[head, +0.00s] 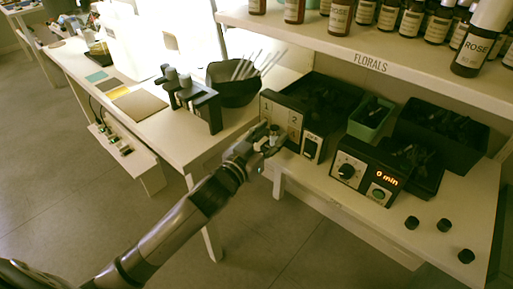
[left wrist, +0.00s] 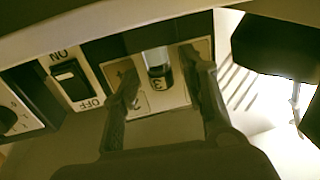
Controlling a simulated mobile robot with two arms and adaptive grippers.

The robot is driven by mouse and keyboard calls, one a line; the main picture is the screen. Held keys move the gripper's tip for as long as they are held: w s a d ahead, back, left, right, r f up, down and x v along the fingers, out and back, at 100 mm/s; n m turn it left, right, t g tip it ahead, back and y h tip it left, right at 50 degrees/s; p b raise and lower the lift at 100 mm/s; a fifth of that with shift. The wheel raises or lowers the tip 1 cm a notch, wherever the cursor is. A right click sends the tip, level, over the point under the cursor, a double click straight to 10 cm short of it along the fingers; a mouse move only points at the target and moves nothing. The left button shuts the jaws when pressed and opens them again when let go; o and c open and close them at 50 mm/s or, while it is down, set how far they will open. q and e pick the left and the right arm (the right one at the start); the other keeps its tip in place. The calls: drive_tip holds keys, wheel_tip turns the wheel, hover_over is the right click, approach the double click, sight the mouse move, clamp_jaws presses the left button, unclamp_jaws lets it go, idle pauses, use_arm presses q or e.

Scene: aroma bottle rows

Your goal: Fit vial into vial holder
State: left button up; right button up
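My left gripper (head: 268,138) is at the front left of a black device (head: 268,108) with a pale numbered panel. In the left wrist view, which shows the device upside down, the two fingers of my gripper (left wrist: 162,72) are apart. A clear glass vial with a dark end (left wrist: 158,62) lies between them, in front of the pale panel (left wrist: 138,102). Gaps seem to show on both sides of the vial. Its upper part in the picture meets a dark area, so I cannot tell what supports it. In the head view the fingers hide the vial. The right gripper is not in view.
A timer box reading 0 min (head: 362,172) stands to the right. Black caps (head: 444,225) lie at the shelf's front. A black rack (head: 190,98) and dark bowl (head: 234,86) stand on the left table. A bottle shelf (head: 400,72) overhangs.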

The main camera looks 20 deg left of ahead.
use_arm(q)
drive_tip(key=v, duration=1)
drive_tip(key=s+a+f+n+g+y, duration=0.15)
drive_tip(key=s+f+g, duration=0.25)
drive_tip(key=f, duration=0.4)
drive_tip(key=s+a+f+g+y, duration=0.1)
drive_tip(key=s+f+g+y, duration=0.2)
drive_tip(key=s+f, duration=0.35)
drive_tip(key=s+d+f+g, duration=0.1)
drive_tip(key=s+f+g, duration=0.6)
drive_tip(key=s+f, duration=0.3)
drive_tip(key=shift+s+d+f+m+h+p, duration=0.2)
drive_tip(key=shift+s+d+m+h+p, duration=0.15)
drive_tip(key=shift+s+m+p, duration=0.1)
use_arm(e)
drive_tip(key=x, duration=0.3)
use_arm(q)
drive_tip(key=shift+w, duration=0.1)
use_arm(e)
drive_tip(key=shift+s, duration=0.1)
